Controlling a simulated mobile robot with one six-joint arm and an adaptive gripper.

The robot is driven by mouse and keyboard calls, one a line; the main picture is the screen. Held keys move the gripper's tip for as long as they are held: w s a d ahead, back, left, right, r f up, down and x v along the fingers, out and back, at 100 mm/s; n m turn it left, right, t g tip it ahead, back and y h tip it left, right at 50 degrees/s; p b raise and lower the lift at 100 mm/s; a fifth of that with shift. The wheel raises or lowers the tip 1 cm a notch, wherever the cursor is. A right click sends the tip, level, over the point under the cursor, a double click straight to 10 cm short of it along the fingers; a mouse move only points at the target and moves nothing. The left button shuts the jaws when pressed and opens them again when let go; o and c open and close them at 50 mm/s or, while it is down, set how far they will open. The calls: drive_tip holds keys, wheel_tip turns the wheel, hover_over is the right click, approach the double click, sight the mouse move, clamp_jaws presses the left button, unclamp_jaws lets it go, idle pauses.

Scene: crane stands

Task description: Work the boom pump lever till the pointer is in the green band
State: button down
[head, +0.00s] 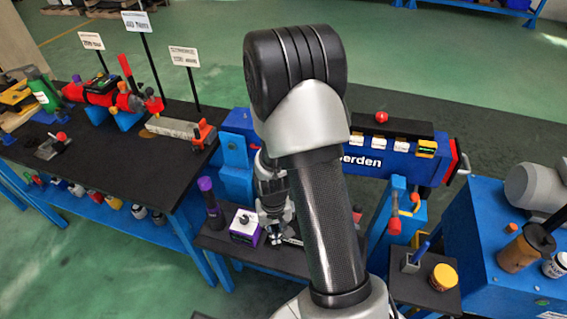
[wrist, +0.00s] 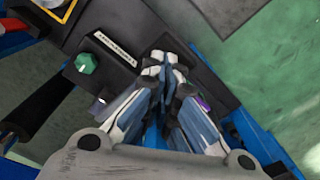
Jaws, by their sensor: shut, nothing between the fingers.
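My gripper (head: 277,236) is shut and points down over the low dark bench in the middle of the head view, partly behind my arm. In the wrist view its fingertips (wrist: 165,68) are together with nothing held, beside a labelled black block with a green knob (wrist: 87,63). A black handle with a purple top (head: 211,200) stands left of the gripper in the head view. A lever with an orange-red grip (head: 394,225) stands right of my arm. I cannot tell which is the boom pump lever. No gauge pointer or green band can be made out.
A white and purple box (head: 244,224) sits close left of the gripper. A blue beam (head: 400,163) lies behind my arm. A yellow-lidded jar (head: 443,277) stands at the right. A black workbench (head: 110,165) with tools and signs is at the left. Green floor lies open beyond.

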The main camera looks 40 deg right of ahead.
drive_tip(key=shift+f+b, duration=0.8)
drive_tip(key=shift+f, duration=0.8)
wheel_tip(320, 180, up, 10)
drive_tip(key=p, duration=0.7)
drive_tip(key=shift+f, duration=0.1)
drive_tip(key=shift+f+b, duration=3.5)
drive_tip(key=shift+f, duration=1.4)
drive_tip(key=shift+r+p, duration=3.75)
drive_tip(key=shift+r, duration=1.1)
